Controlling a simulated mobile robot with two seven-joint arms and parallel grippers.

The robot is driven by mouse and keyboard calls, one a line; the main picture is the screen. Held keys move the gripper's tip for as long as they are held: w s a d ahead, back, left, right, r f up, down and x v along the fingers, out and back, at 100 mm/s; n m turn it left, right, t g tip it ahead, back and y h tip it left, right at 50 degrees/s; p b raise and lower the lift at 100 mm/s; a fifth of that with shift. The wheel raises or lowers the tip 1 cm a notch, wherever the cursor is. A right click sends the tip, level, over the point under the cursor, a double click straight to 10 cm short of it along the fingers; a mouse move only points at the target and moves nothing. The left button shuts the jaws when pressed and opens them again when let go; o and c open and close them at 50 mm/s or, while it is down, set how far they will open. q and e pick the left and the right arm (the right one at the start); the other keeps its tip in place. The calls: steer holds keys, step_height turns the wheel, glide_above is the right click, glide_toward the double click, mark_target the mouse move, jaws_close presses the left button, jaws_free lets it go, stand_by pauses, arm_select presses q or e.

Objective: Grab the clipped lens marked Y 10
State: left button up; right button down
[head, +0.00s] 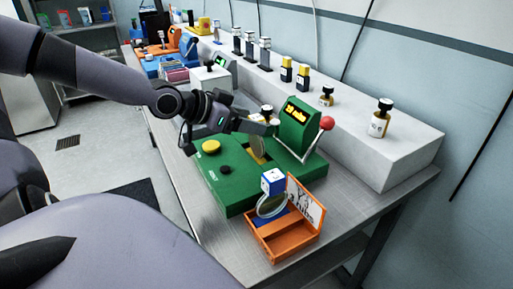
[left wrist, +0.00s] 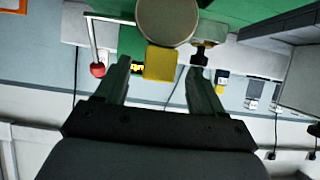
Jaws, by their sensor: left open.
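My left gripper (head: 264,124) is open above the green machine (head: 230,188), left of its display. In the left wrist view a yellow clip (left wrist: 160,63) with a round pale lens (left wrist: 167,20) shows between the open fingers; I cannot tell its depth or read any mark on it. In the head view the lens (head: 258,147) hangs below the gripper. Another clipped lens, with a white and blue clip (head: 272,181) and a clear ring, stands in the open orange box (head: 275,245). My right gripper is not in view.
The machine has a lever with a red ball (head: 327,123) and a yellow button (head: 211,146). Other coloured machines stand farther along the table. The table's front edge lies by the box.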

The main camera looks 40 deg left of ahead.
arm_select(q)
steer(key=shift+b+x, duration=0.45)
steer(key=shift+x, duration=1.05)
jaws_close()
